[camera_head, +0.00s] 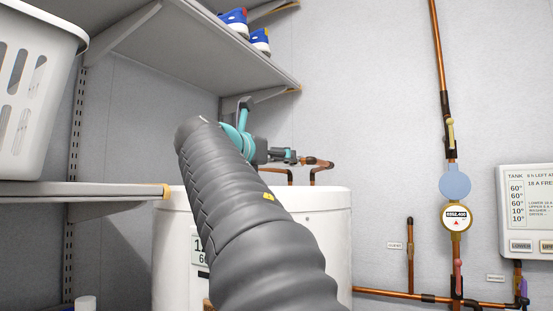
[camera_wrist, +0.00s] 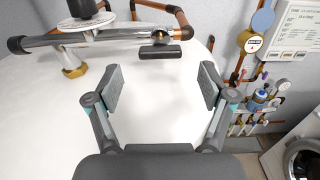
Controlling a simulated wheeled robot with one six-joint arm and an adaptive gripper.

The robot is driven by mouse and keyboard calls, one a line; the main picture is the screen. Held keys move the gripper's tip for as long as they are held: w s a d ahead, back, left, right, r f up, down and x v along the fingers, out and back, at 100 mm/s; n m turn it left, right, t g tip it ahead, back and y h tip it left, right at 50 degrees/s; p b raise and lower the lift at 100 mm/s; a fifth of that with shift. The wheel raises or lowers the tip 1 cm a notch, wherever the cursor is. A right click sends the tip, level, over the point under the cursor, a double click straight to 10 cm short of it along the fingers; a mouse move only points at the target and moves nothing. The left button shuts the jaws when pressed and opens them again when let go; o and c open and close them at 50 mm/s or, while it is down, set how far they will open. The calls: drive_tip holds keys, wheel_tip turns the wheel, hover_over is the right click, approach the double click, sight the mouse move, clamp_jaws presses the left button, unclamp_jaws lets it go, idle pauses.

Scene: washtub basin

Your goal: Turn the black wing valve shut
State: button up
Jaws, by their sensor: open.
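The black wing valve (camera_wrist: 160,51) shows in the wrist view as a short dark bar beside a brass fitting on the pipework above the white tank top (camera_wrist: 160,120). My gripper (camera_wrist: 160,82) is open and empty, its two pads apart on either side of the bar's line. The bar lies beyond the pads in the picture, with a gap of white tank between, and I see no contact. In the head view my gripper (camera_head: 284,156) is small and dark above the tank (camera_head: 330,215), close to copper pipes. The valve cannot be told apart from it there.
A metal pipe (camera_wrist: 110,37) with a black end and a brass nut (camera_wrist: 73,78) crosses the tank top at left. Copper pipes (camera_head: 318,163) rise near my gripper. A wall gauge (camera_head: 456,218) stands right. Shelves (camera_head: 200,50) and a white basket (camera_head: 35,100) are left.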

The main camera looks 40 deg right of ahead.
drive_tip(key=shift+x, duration=2.4)
drive_tip(key=c, duration=1.2)
